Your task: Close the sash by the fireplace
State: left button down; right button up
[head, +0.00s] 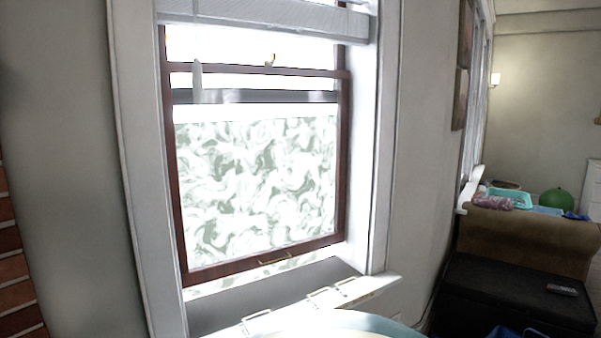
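The window sash (222,269) has a dark reddish-brown frame around a pane with a grey-green swirled pattern. It stands slightly raised, with a bright gap between its bottom rail and the white sill (375,284). A brass handle (275,259) sits on the bottom rail. A brass catch (270,60) shows on the rail higher up. Neither of my grippers is in view. Brick at the left edge (12,240) may be part of the fireplace, but little of it shows.
Several brass-coloured handle-like pieces (320,294) are along the sill. A pale round-edged surface (345,323) stands in front at the bottom. A raised white blind (265,17) covers the window top. At right are a black chest (500,290) and a brown sofa (530,228) with toys.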

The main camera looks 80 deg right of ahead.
aim_at(189, 277)
jog(key=z, duration=2.3)
jog(key=u, duration=0.35)
jog(key=i+l+u, duration=0.1)
jog(key=u, duration=0.25)
jog(key=l+u, duration=0.15)
jog(key=u, duration=0.25)
jog(key=l+u, duration=0.35)
jog(key=l, duration=0.15)
jog(key=l+u, duration=0.35)
jog(key=l, duration=0.2)
jog(key=i, duration=0.05)
